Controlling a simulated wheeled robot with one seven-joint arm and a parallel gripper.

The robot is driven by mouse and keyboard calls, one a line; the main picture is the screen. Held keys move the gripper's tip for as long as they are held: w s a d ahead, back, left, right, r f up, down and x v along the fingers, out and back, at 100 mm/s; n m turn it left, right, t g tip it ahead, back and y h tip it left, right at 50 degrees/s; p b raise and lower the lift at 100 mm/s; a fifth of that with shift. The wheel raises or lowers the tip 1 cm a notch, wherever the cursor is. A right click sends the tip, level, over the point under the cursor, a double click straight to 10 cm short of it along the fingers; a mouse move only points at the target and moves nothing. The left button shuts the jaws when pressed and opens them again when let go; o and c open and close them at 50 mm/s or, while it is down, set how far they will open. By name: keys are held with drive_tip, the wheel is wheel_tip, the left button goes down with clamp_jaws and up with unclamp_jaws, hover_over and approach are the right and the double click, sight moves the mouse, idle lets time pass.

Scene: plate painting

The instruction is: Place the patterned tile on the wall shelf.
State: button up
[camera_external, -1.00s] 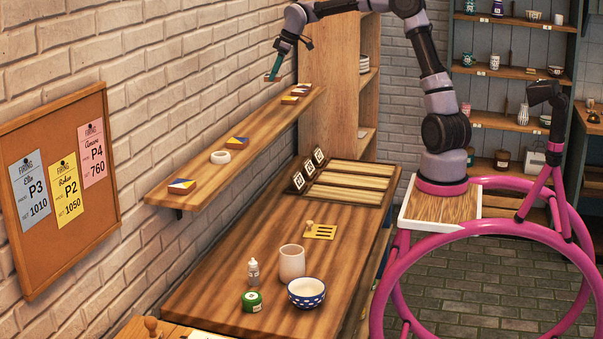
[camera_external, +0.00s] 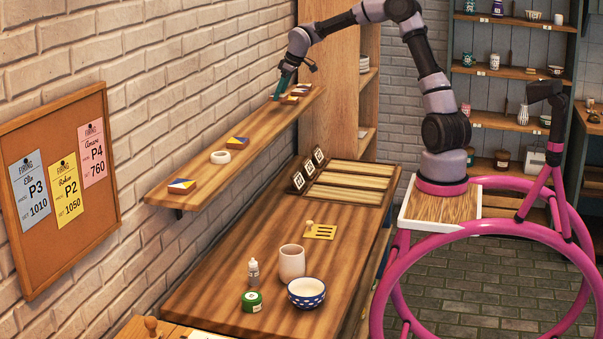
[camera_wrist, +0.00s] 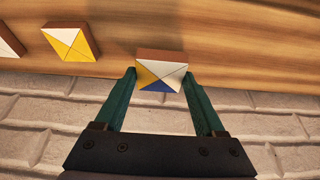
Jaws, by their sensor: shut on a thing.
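The patterned tile (camera_wrist: 162,77) shows white, yellow and blue triangles and a brown edge in the wrist view. My gripper (camera_wrist: 164,76) is shut on it, one green finger on each side. In the external view my gripper (camera_external: 277,95) is at the far end of the wall shelf (camera_external: 247,132), near the wall, and the held tile is mostly hidden. The shelf also fills the top of the wrist view (camera_wrist: 230,40). The held tile is at or just above the shelf by its wall-side edge; I cannot tell whether it touches.
Another tile (camera_wrist: 70,42) lies near the held one, with one more (camera_wrist: 8,42) cut off. The brick wall (camera_wrist: 60,120) is close behind.

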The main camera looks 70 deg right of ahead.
sight(281, 112)
drive_tip(key=shift+f, duration=2.15)
drive_tip(key=o, duration=1.4)
drive_tip(key=shift+f, duration=0.15)
drive_tip(key=shift+o, duration=0.2)
